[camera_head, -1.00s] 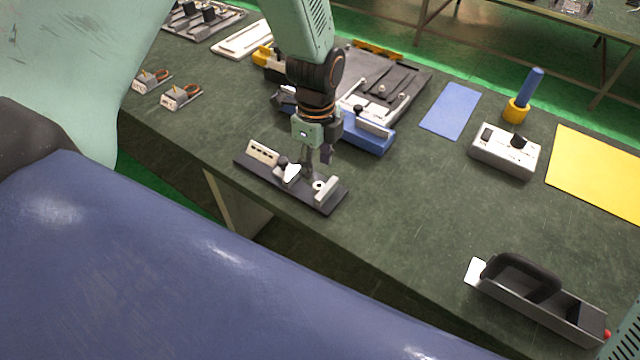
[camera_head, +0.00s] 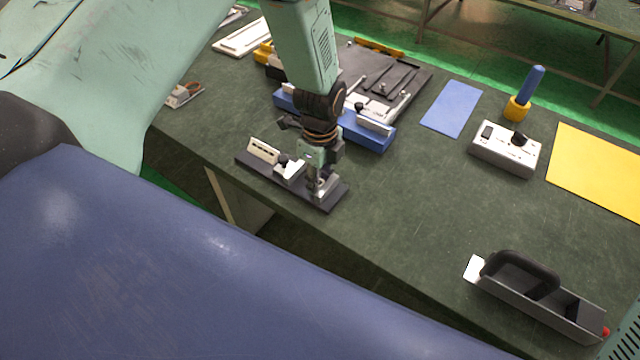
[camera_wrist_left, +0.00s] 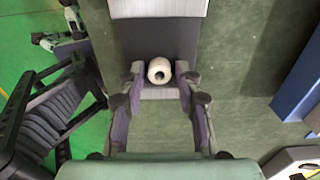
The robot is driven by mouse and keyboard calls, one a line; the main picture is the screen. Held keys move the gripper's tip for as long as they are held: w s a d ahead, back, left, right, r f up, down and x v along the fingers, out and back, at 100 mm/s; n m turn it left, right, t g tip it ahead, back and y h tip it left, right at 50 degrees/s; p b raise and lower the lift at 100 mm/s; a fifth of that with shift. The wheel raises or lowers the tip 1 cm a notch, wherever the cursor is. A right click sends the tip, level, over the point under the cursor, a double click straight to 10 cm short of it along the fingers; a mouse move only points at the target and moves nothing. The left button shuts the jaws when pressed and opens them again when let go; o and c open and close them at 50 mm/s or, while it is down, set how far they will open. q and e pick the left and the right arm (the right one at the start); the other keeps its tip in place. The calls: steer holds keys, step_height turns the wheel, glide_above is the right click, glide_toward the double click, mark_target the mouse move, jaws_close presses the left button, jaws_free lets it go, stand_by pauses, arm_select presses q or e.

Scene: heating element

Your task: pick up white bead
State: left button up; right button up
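The white bead (camera_wrist_left: 159,70) is a small white ring with a dark hole. In the left wrist view it sits on a dark base between the fingertips of my left gripper (camera_wrist_left: 160,80). The fingers stand apart on either side of it, with narrow gaps, so the gripper looks open. In the head view my left gripper (camera_head: 318,188) points down over the right part of the black fixture base (camera_head: 333,203) and hides the bead. My right gripper is not in view.
A blue fixture (camera_head: 365,132) stands close behind my left gripper. A white switch box (camera_head: 506,149), a blue mat (camera_head: 451,108) and a yellow mat (camera_head: 600,175) lie to the right. A black tray (camera_head: 535,298) is near the front edge. The table's middle right is clear.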

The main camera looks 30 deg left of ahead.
arm_select(q)
steer(key=shift+s+a, duration=0.1)
steer(key=c, duration=0.5)
steer(key=shift+c, duration=0.2)
steer(key=shift+r, duration=0.15)
